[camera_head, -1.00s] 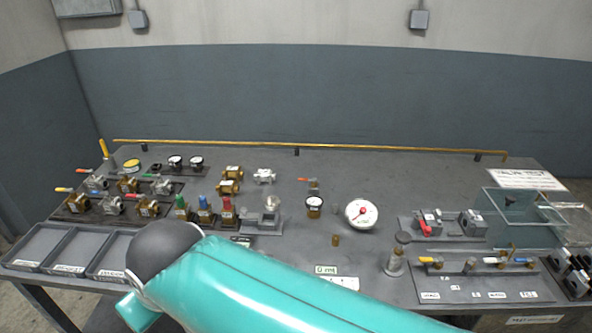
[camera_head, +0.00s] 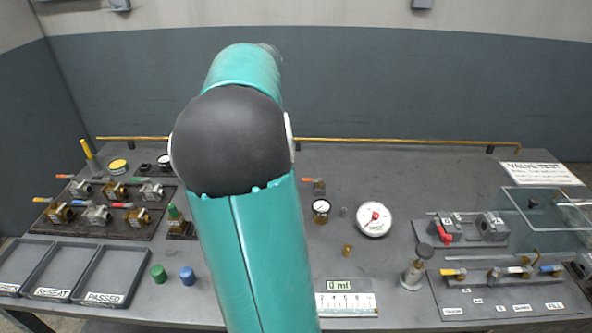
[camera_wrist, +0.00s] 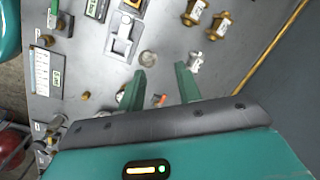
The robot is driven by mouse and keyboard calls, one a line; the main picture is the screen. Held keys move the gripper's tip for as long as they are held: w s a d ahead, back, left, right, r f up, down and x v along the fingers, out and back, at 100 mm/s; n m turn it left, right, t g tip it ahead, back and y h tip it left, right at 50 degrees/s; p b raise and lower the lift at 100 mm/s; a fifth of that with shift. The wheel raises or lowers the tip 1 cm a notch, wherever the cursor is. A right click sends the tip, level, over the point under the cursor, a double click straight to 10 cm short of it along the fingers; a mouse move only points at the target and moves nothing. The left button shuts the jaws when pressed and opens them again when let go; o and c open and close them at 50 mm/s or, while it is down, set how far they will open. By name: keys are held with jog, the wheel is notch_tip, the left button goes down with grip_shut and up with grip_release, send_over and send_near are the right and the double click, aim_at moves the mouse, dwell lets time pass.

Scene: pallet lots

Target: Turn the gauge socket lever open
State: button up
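The gauge socket lever (camera_head: 308,180) is a small orange-red handle on a little brass-coloured valve, behind a small black-rimmed gauge (camera_head: 320,207) on the bench. The handle points left in the head view. In the wrist view an orange-red handle (camera_wrist: 158,99), apparently the same lever, shows between the bases of my fingers, partly hidden by the gripper body. My gripper (camera_wrist: 161,75) is open, with two green fingers apart and nothing held. I cannot tell its height above the lever. In the head view my arm hides the gripper.
A large white gauge (camera_head: 374,219) stands right of the lever. In the wrist view a silver valve (camera_wrist: 195,61) is close by the right finger, with brass valves (camera_wrist: 219,26) beyond. A brass rail (camera_head: 420,145) runs along the bench's back. Trays (camera_head: 100,275) stand front left.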

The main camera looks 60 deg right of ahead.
jog(key=s+d+f+m+g, duration=0.1)
jog(key=s+d+f+m, duration=0.25)
jog(key=d, duration=0.45)
jog(key=s+d+f+m+g, duration=0.1)
jog(key=s+d+f+m, duration=0.1)
jog(key=s+d+m, duration=0.45)
jog(key=n, duration=0.2)
send_near(308, 179)
notch_tip(308, 179, down, 8)
jog(key=shift+w+a+r, duration=0.1)
jog(key=shift+a+r, duration=0.05)
jog(key=shift+r, duration=0.05)
grip_shut()
